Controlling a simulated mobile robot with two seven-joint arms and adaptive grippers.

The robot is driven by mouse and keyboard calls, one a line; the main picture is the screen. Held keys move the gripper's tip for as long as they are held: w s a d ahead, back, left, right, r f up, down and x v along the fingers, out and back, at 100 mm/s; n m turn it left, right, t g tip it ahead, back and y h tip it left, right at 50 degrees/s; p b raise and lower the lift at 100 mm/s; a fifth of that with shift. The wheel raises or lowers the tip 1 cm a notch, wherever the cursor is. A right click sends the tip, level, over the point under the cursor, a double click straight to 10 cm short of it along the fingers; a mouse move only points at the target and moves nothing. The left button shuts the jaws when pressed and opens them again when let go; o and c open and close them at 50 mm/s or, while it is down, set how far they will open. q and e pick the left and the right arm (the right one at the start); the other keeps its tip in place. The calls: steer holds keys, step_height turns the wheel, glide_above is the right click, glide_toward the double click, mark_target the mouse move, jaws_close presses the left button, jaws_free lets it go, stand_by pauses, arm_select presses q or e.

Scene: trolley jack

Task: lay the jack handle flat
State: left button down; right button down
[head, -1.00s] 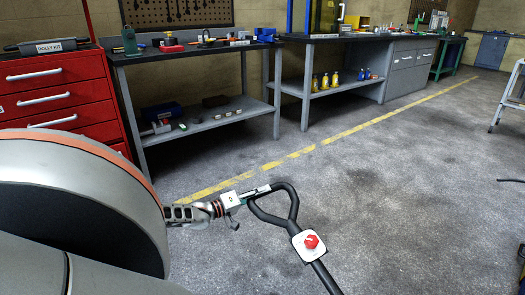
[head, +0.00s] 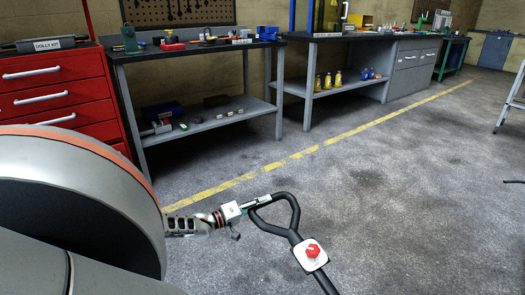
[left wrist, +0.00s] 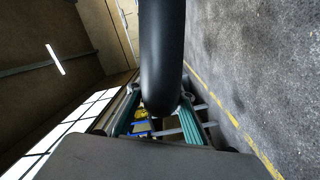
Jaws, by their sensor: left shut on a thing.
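The jack handle (head: 295,237) is a black bar with a triangular loop grip at its top and a white plate with a red knob (head: 313,251) below the loop. It stands tilted in the lower middle of the head view, and its lower end runs out of the bottom edge. My left gripper (head: 258,202) comes in from the left and is shut on the left side of the loop. In the left wrist view a thick black bar of the handle (left wrist: 161,60) lies between the teal finger pads. The jack's body is out of view. My right gripper does not show.
A red drawer cabinet (head: 60,97) stands at the left. Grey workbenches (head: 205,125) with tools and bottles line the back wall. A yellow line (head: 290,158) crosses the floor. A metal stand (head: 510,100) is at the right edge. The floor around the handle is clear.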

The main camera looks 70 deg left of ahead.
arm_select(q)
steer(key=c, duration=1.8)
jaws_free()
steer(key=shift+w+d, duration=0.1)
steer(key=shift+w, duration=0.05)
steer(key=shift+s, duration=0.55)
steer(key=s, duration=0.3)
steer(key=s+d, duration=0.1)
steer(key=s, duration=0.7)
steer(key=shift+d, duration=0.25)
